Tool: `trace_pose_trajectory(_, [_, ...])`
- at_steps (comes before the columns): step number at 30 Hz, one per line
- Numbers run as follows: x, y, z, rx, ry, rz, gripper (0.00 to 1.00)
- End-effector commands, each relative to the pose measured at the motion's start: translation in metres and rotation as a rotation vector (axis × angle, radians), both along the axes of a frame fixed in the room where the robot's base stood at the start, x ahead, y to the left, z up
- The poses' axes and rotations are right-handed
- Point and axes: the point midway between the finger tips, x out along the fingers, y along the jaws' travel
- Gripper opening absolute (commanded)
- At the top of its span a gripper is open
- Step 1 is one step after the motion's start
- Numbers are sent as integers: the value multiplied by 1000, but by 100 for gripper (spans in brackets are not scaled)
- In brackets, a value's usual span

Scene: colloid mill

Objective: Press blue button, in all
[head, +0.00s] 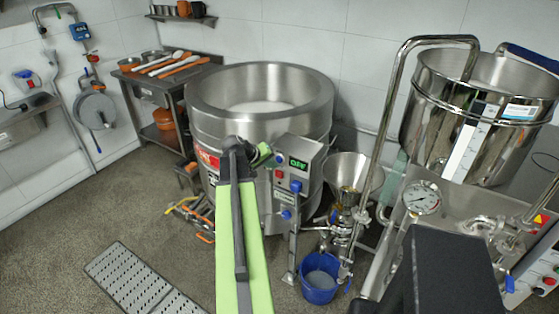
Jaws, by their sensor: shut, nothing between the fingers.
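A grey control box (301,160) stands on a post in front of the large steel vat (210,122). It has a small display (298,162) with green characters. A blue button (296,186) sits on the box below the display, with a red button (279,174) to its left.
A blue bucket (319,288) stands on the floor below a steel funnel (352,172). A steel mill with a dial gauge (422,198) and a bent pipe (398,105) is on the right. A metal floor grate (128,279) lies at lower left, with open floor around it.

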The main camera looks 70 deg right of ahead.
Motion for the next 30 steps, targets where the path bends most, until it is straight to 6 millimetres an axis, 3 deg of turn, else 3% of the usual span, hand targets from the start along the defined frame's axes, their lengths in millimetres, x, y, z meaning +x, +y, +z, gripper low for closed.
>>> trace_pose_trajectory(30, [-1, -9, 0, 0, 0, -1, 0])
